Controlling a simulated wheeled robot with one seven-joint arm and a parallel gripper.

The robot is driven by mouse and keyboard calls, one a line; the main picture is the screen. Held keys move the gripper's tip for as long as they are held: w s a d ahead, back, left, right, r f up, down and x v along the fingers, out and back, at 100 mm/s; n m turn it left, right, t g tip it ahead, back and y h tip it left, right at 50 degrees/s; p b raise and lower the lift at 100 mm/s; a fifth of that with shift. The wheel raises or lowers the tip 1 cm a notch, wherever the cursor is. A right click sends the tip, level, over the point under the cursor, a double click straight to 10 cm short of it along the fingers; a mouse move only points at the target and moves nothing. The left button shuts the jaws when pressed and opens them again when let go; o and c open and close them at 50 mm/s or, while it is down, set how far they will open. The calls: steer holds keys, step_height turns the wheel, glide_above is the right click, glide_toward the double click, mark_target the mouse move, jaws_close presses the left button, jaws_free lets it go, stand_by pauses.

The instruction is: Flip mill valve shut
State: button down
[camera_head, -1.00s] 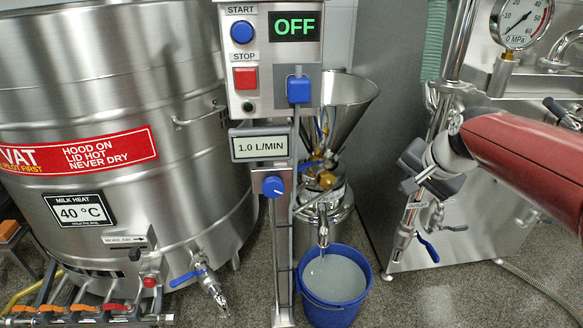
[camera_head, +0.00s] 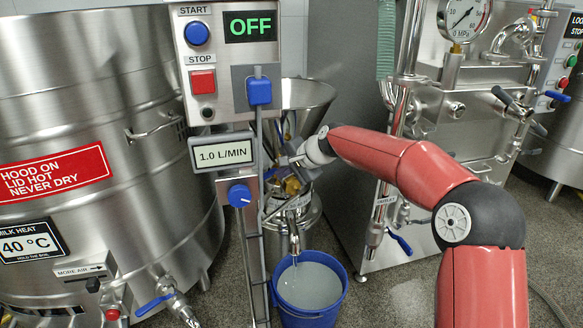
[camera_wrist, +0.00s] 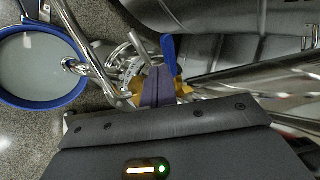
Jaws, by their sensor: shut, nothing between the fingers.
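The colloid mill stands behind the control post, its steel hopper (camera_head: 308,94) on top and its spout (camera_head: 294,245) over a blue bucket. My gripper (camera_head: 290,158) is at the mill, just below the hopper, partly hidden by the post and its cable. In the wrist view my shut, empty fingers (camera_wrist: 153,88) are close to brass-yellow fittings and a blue lever (camera_wrist: 168,52). The lever, likely the valve handle, stands just beyond and right of the fingertips. I cannot tell whether they touch. In the head view the lever is not clearly visible.
The control post carries an OFF display (camera_head: 250,26) and a blue knob (camera_head: 239,195). The blue bucket (camera_head: 312,290) holds pale liquid and also shows in the wrist view (camera_wrist: 40,70). A steel vat (camera_head: 90,130) stands left, another steel machine (camera_head: 450,150) right.

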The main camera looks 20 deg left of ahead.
mark_target(265, 173)
steer(key=shift+x, duration=1.35)
steer(key=shift+s+a+r+m+t+h+p, duration=0.1)
steer(key=shift+a+m+t+h+p, duration=0.1)
steer(key=shift+a+m+t+p, duration=0.25)
steer(key=shift+s+a+r+m+t+h+p, duration=0.1)
steer(key=shift+a+r+m+t+h+p, duration=0.1)
steer(key=shift+a+m+t+p, duration=0.25)
steer(key=shift+w+a+m+p, duration=0.2)
steer(key=shift+a+m+p, duration=0.35)
steer(key=shift+p, duration=0.3)
steer(key=shift+w+a+f+t, duration=0.2)
steer(key=shift+f+t, duration=0.05)
steer(key=shift+t, duration=0.05)
